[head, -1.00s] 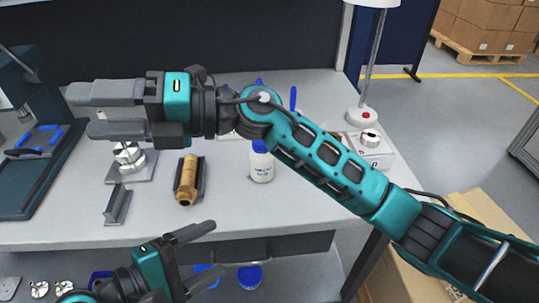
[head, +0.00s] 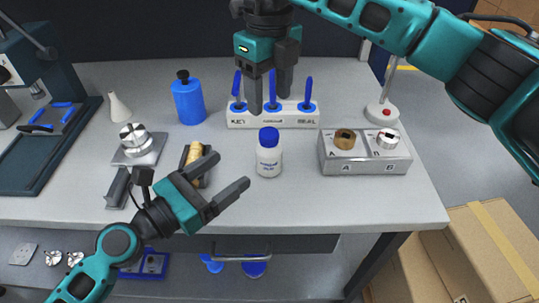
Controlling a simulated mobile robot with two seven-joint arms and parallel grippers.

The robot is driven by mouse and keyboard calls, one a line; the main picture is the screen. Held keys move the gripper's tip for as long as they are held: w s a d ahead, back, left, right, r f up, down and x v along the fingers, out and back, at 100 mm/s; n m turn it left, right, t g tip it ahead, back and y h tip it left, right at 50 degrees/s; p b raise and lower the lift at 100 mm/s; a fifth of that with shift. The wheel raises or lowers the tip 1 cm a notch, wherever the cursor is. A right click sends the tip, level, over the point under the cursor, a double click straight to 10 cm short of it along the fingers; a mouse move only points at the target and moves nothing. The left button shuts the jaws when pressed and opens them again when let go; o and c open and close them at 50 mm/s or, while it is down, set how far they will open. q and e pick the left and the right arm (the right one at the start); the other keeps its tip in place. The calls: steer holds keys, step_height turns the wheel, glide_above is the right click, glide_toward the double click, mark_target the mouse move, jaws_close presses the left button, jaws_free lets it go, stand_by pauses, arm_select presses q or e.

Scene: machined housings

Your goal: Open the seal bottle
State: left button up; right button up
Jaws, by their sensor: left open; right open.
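A white bottle (head: 268,162) with a blue cap (head: 268,136) stands upright near the middle of the bench. Its label is too small to read. My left gripper (head: 232,169) is open and empty, just left of the bottle, its fingers pointing toward it without visible contact. My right gripper (head: 270,101) is open with its fingers pointing down, above and behind the bottle in the picture. It hides part of a white rack (head: 240,121) marked "SEAL" at its right end, with blue-handled tools upright in it.
A metal block (head: 365,168) marked A and B, holding a brass and a silver ring, stands right of the bottle. A blue container (head: 188,102), white cone (head: 119,107), machined housing (head: 134,138) and brass part (head: 191,155) lie left. The front right bench is clear.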

mark_target(263, 147)
arm_select(q)
steer(key=x, duration=0.9)
steer(key=shift+w+d, duration=0.15)
steer(key=shift+d, duration=0.1)
steer(key=shift+f, duration=0.1)
jaws_close()
